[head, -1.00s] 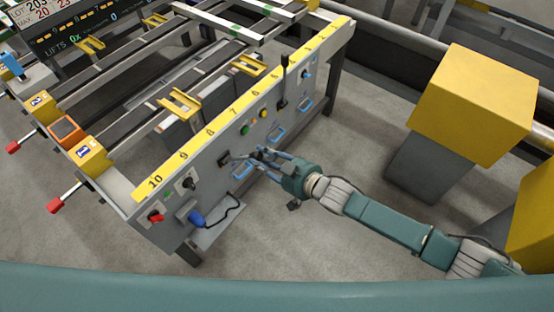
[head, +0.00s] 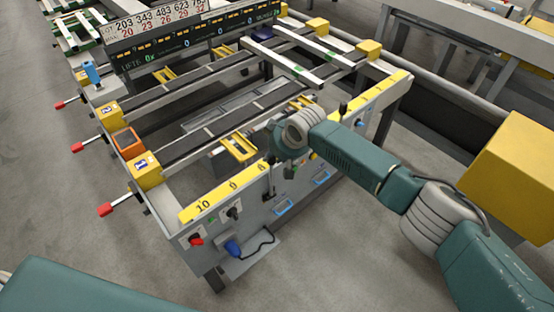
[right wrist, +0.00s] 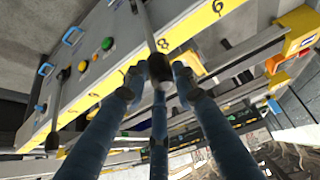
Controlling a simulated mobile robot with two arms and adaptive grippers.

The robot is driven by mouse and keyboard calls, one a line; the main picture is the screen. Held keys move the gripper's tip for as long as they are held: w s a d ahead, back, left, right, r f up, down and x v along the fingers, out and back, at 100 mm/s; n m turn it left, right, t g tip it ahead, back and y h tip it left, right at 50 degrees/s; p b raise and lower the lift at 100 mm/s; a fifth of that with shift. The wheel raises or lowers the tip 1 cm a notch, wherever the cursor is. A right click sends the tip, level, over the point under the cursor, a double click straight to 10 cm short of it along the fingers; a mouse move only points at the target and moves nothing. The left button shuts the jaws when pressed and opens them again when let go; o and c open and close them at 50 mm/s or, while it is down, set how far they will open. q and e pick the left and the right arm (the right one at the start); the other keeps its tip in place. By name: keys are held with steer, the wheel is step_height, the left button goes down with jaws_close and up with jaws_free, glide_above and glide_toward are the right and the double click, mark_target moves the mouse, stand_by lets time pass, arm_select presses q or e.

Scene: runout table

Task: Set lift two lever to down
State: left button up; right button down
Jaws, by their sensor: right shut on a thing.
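The lift lever near the number 8 stands on the table's front panel (head: 255,205); its dark shaft (head: 268,186) rises from the panel into my right gripper (head: 276,145). In the right wrist view its rod (right wrist: 145,28) ends in a black knob (right wrist: 159,72), with the blue fingers of the gripper around it, shut on it. The arm hides the fingertips in the head view. A second lever with a black knob (head: 343,108) stands farther right along the panel, also seen in the right wrist view (right wrist: 53,141). No label shows which lever is lift two. My left gripper is out of view.
Blue handles (head: 283,208), a red knob (head: 196,239) and a blue plug with its cable (head: 233,248) are on the panel. A yellow block (head: 515,165) stands at the right. The floor before the panel is clear.

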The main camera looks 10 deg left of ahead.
steer(key=shift+w+a+r, duration=0.1)
steer(key=shift+w+a, duration=0.05)
steer(key=shift+a, duration=0.45)
steer(key=c, duration=1.5)
jaws_free()
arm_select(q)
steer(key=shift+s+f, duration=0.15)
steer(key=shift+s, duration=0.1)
arm_select(e)
steer(key=shift+o, duration=0.2)
steer(key=shift+d, duration=0.1)
steer(key=shift+d+r, duration=0.2)
steer(key=shift+r, duration=0.15)
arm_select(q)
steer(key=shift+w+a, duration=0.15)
arm_select(e)
steer(key=v, duration=1.1)
steer(key=shift+a, duration=0.3)
